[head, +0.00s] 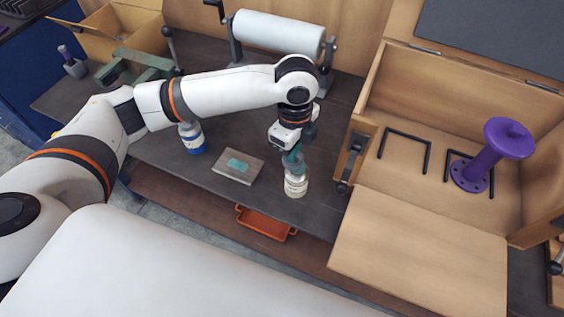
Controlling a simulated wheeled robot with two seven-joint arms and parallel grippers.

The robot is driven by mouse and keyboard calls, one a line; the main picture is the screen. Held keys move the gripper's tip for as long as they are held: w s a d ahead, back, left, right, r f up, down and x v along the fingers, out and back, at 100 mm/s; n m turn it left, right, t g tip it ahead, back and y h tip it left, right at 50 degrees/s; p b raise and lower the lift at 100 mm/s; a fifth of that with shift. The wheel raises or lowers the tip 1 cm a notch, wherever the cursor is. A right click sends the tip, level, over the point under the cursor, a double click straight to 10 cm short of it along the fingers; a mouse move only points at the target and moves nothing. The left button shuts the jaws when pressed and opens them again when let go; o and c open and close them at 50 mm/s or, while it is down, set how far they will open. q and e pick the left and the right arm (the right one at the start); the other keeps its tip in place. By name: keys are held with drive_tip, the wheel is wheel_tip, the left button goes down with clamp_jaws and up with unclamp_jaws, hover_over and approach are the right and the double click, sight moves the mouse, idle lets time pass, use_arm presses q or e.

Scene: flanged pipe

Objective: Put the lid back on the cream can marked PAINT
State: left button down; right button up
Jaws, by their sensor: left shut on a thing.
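The cream can (296,187) stands on the dark bench top near its front edge, with a dark band of marking on its side too small to read. My left gripper (293,160) points down right over the can. It is shut on a small greyish lid (295,171) at the can's top. I cannot tell whether the lid is seated or slightly above the rim. The fingers and wrist hide part of the lid and the can's mouth. My right gripper is not in view.
A grey plate with a teal patch (238,167) lies left of the can. A white and blue can (192,138) stands further left. An open wooden box (368,120) holding a purple flanged pipe (509,140) is at right. A paper roll (277,33) is behind.

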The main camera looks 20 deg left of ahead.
sight(298, 154)
use_arm(q)
drive_tip(key=shift+w+d+r+m, duration=0.2)
drive_tip(key=shift+w+r+m, duration=0.2)
drive_tip(key=shift+r+m, duration=0.2)
drive_tip(key=shift+w+d+r+m, duration=0.2)
drive_tip(key=shift+w+r+m, duration=0.15)
drive_tip(key=shift+r+m, duration=0.2)
drive_tip(key=shift+w+r+m, duration=0.1)
drive_tip(key=shift+r+m, duration=0.1)
drive_tip(key=shift+m, duration=0.15)
drive_tip(key=shift+f+b, duration=0.9)
drive_tip(key=shift+b, duration=0.1)
wheel_tip(298, 154, down, 3)
drive_tip(key=b, duration=0.3)
drive_tip(key=shift+r, duration=0.2)
drive_tip(key=shift+f, duration=0.95)
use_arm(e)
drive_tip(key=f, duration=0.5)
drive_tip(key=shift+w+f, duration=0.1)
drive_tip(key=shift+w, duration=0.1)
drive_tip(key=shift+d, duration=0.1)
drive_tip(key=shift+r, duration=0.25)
